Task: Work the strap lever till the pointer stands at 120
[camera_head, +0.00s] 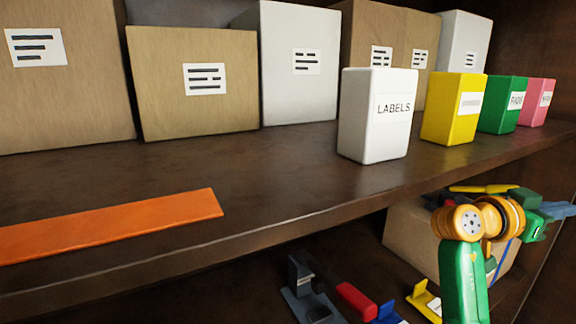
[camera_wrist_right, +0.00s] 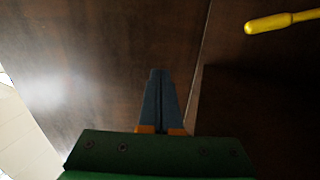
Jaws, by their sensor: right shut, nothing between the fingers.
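My right gripper (camera_head: 558,210) is at the right edge of the head view, in front of the lower shelf level. Its slim grey-blue fingers (camera_wrist_right: 158,90) are together and empty in the right wrist view, over a dark brown surface. A yellow bar (camera_head: 482,189) lies over a cardboard box (camera_head: 412,240) with a blue strap, partly behind my arm. A yellow rounded handle (camera_wrist_right: 283,21) shows at the top right of the wrist view, apart from the fingers. I cannot tell whether it is the strap lever. No pointer or scale is readable. My left gripper is out of view.
An orange strip (camera_head: 110,225) lies on the upper shelf. A white LABELS box (camera_head: 375,135), a yellow box (camera_head: 440,115), a green box (camera_head: 500,110) and a pink box stand near its edge. Below are a grey-blue device (camera_head: 310,305), a red-and-blue one (camera_head: 358,300) and a yellow one (camera_head: 422,298).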

